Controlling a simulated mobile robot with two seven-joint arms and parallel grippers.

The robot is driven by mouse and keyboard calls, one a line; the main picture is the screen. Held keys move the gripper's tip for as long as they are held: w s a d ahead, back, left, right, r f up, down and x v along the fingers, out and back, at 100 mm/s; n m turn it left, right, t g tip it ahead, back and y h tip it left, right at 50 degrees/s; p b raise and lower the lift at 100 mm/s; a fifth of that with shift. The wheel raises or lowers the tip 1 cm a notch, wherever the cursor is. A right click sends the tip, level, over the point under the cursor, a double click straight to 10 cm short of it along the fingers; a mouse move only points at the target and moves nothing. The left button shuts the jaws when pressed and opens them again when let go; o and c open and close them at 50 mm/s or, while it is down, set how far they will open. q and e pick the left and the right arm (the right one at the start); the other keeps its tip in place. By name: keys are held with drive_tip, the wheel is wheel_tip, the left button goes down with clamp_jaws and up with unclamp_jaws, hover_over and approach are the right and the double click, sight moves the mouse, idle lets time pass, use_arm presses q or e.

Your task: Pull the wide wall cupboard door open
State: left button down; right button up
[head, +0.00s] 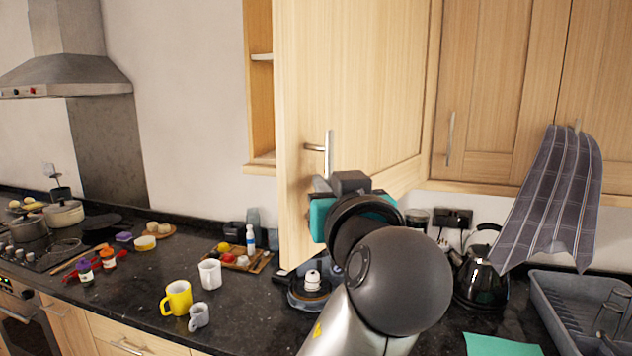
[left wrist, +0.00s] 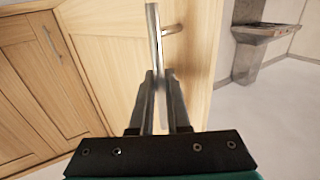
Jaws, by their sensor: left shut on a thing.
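The wide wall cupboard door (head: 350,85) is light wood and stands swung open toward me, with a strip of the cupboard's inside and a shelf (head: 262,57) showing to its left. Its metal bar handle (head: 329,153) is upright near the door's lower left edge. My left gripper (head: 322,183) is at the lower end of this handle. In the left wrist view the two fingers (left wrist: 160,100) are closed around the handle (left wrist: 153,40). The wrist hides part of the door's lower edge in the head view. My right gripper is not in view.
Below the door, the dark counter (head: 130,285) holds a yellow mug (head: 176,298), a white mug (head: 210,274), a grey mug (head: 199,317) and a wooden tray (head: 262,265). A black kettle (head: 478,275) and a dish rack (head: 570,305) stand at right. A cloth (head: 553,200) hangs from a neighbouring cupboard.

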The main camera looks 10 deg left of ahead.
use_arm(q)
drive_tip(key=c, duration=0.9)
unclamp_jaws()
approach(323, 29)
drive_tip(key=x, duration=0.4)
drive_tip(key=shift+w+a+f+p, duration=0.15)
drive_tip(key=shift+w+f+p, duration=0.1)
drive_tip(key=shift+w+p, duration=0.1)
drive_tip(key=shift+s+r, duration=0.15)
drive_tip(key=shift+r, duration=0.15)
